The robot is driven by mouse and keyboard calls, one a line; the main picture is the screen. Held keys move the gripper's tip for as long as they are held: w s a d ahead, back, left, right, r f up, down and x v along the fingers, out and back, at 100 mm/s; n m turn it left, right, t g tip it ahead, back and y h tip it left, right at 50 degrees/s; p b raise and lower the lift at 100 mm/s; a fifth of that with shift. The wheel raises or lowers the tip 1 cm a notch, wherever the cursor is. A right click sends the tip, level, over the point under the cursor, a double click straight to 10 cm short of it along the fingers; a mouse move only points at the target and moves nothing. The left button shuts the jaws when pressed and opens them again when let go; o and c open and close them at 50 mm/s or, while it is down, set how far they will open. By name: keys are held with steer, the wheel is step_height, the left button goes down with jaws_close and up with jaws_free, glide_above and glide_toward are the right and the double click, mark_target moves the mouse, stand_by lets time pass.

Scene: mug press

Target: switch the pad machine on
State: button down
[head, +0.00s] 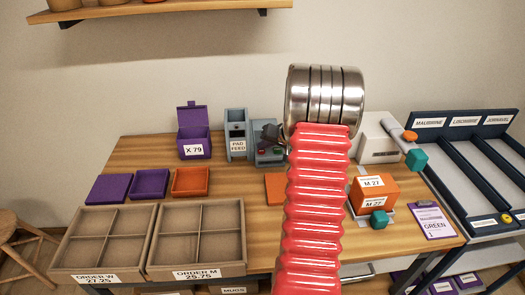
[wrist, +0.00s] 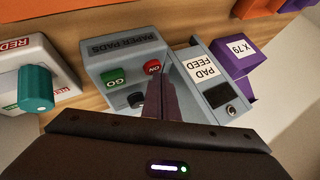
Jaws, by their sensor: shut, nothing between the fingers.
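The pad machine is a grey box labelled PAPER PADS (wrist: 122,47). In the head view the pad machine (head: 268,158) stands at the back of the table, partly hidden by my arm and the dark gripper (head: 270,138).
The grey pad feed (head: 237,145) stands next to the machine, with a purple X 79 box (head: 194,148) beyond it. A white machine with a teal knob (wrist: 36,88) is on the other side. Divided order trays (head: 196,272) fill the table's front left.

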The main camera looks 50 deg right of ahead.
mark_target(264, 152)
steer(key=shift+f, duration=0.25)
stand_by(0.4)
steer(key=shift+r, duration=0.95)
steer(key=shift+r, duration=0.1)
steer(key=shift+r, duration=2.9)
